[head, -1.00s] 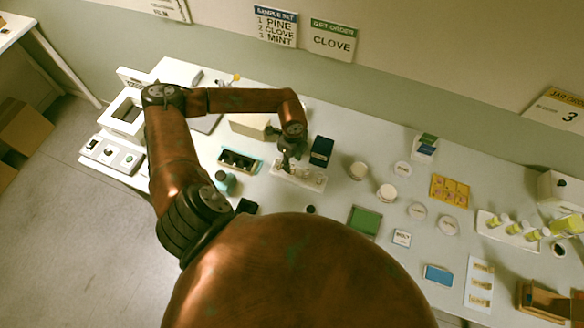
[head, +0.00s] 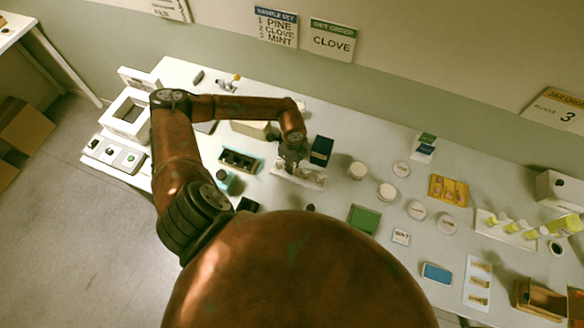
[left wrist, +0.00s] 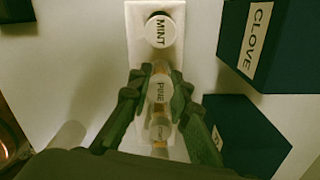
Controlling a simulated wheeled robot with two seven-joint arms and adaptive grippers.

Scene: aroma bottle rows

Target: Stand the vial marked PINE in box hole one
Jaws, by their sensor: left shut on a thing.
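The PINE vial (left wrist: 159,90) has a white round cap. My left gripper (left wrist: 157,98) is shut on it, with one finger on each side. It stands over a white rack (left wrist: 141,12) between the MINT vial (left wrist: 160,30) and another capped vial (left wrist: 159,130), whose label is hard to read. I cannot tell whether the PINE vial is lifted. In the head view my left gripper (head: 291,158) is over the rack (head: 313,183). A low box with dark holes (head: 241,169) lies just left of the rack. My right gripper is not in view.
A dark blue box (head: 321,150), marked CLOVE in the left wrist view (left wrist: 262,45), stands close right of the rack. A second dark box (left wrist: 243,135) shows there too. White jars (head: 357,170) stand further right. A wall sign (head: 276,27) lists PINE, CLOVE, MINT.

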